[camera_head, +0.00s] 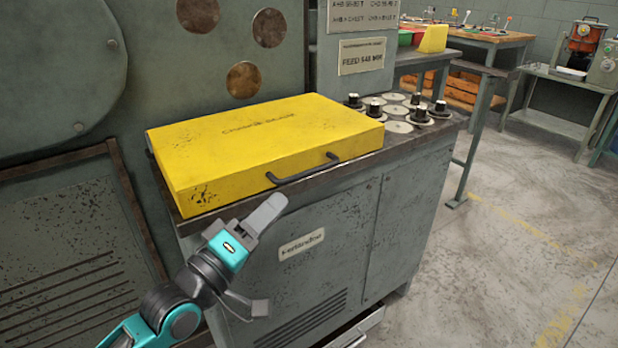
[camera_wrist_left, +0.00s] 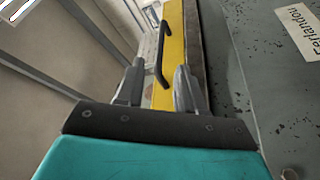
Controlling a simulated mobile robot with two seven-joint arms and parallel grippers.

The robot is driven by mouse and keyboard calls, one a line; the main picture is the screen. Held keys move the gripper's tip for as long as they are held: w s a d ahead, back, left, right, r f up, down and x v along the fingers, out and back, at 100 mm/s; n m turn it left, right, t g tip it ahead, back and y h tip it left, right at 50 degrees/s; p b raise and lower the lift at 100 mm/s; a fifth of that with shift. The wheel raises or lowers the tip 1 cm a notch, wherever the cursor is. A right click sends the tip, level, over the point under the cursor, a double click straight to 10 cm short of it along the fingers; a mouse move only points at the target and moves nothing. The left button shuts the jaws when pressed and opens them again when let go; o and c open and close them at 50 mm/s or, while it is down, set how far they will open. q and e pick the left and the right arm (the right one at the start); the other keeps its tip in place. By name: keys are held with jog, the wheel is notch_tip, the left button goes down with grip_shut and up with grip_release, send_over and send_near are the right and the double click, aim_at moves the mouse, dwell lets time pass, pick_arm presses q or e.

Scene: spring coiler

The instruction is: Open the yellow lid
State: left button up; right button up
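The yellow lid (camera_head: 260,140) lies flat and closed on the left part of the grey cabinet's top. Its dark bar handle (camera_head: 303,170) is on the front face. My left gripper (camera_head: 271,254) is in front of the cabinet, below and left of the handle and apart from it. Its two fingers are spread with nothing between them. In the left wrist view, the yellow lid (camera_wrist_left: 173,45) and the handle (camera_wrist_left: 161,54) show beyond the gap between the open fingers (camera_wrist_left: 157,80). My right gripper is not in view.
The grey cabinet (camera_head: 340,235) has a label on its front. Several black knobs and round discs (camera_head: 397,127) sit on its top, right of the lid. A large grey machine panel (camera_head: 200,75) stands behind the lid. The floor (camera_head: 500,260) to the right is clear.

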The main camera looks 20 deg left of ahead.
aim_at(306, 173)
pick_arm(q)
jog(key=b+x, duration=0.1)
jog(key=x, duration=0.9)
jog(key=shift+c, duration=0.4)
grip_shut()
